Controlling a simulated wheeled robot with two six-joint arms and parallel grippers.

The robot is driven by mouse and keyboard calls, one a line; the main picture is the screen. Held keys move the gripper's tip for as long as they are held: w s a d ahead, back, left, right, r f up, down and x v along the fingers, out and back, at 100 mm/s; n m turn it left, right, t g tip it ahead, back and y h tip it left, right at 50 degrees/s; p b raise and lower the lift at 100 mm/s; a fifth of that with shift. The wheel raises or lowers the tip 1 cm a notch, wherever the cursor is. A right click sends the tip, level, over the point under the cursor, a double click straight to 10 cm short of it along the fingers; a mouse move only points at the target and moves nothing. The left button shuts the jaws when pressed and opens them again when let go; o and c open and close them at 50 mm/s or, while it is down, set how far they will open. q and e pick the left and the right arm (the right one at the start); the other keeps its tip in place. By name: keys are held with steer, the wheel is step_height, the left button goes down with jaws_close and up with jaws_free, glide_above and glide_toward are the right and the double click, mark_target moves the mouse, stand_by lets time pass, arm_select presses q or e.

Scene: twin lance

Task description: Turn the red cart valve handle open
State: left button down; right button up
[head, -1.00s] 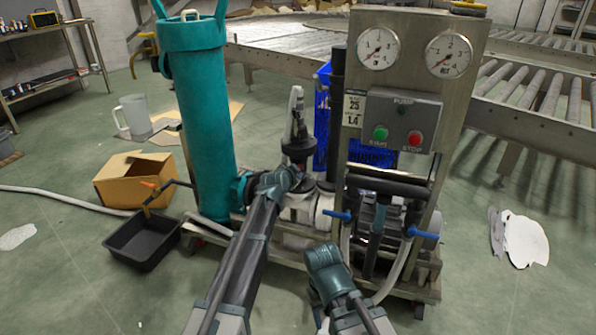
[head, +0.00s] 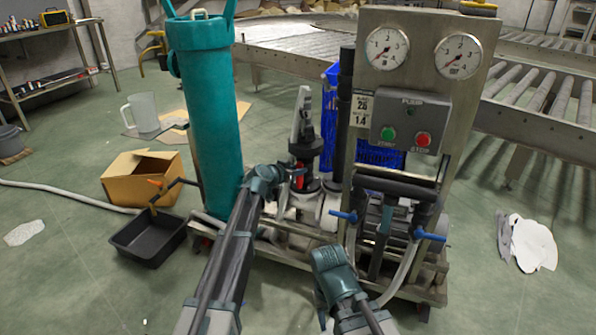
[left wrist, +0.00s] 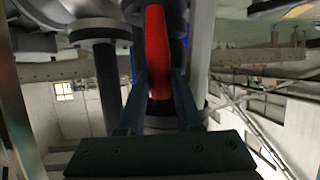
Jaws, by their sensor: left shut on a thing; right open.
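The red valve handle (head: 299,176) shows as a small strip on the black-topped valve, low on the cart between the teal cylinder and the gauge panel. In the left wrist view the red handle (left wrist: 157,50) stands upright between the two dark fingers of my left gripper (left wrist: 158,100), which are shut on it. In the head view my left gripper (head: 287,174) reaches the handle from the left, and its fingertips are hard to make out. My right gripper (head: 328,252) is open, low in front of the cart and apart from the handle; its fingers are mostly hidden.
Blue-handled small valves (head: 343,216) sit on the cart's front right. The gauge panel (head: 427,25) rises behind them. The teal cylinder (head: 207,115) stands left of the handle. A black tray (head: 150,258) and a cardboard box (head: 140,183) lie on the floor at left.

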arm_select(q)
steer(key=shift+s, duration=0.1)
stand_by(0.3)
steer(key=c, duration=0.6)
jaws_free()
steer(key=p+v, duration=0.5)
steer(key=v, duration=0.8)
steer(key=shift+s+a, duration=0.25)
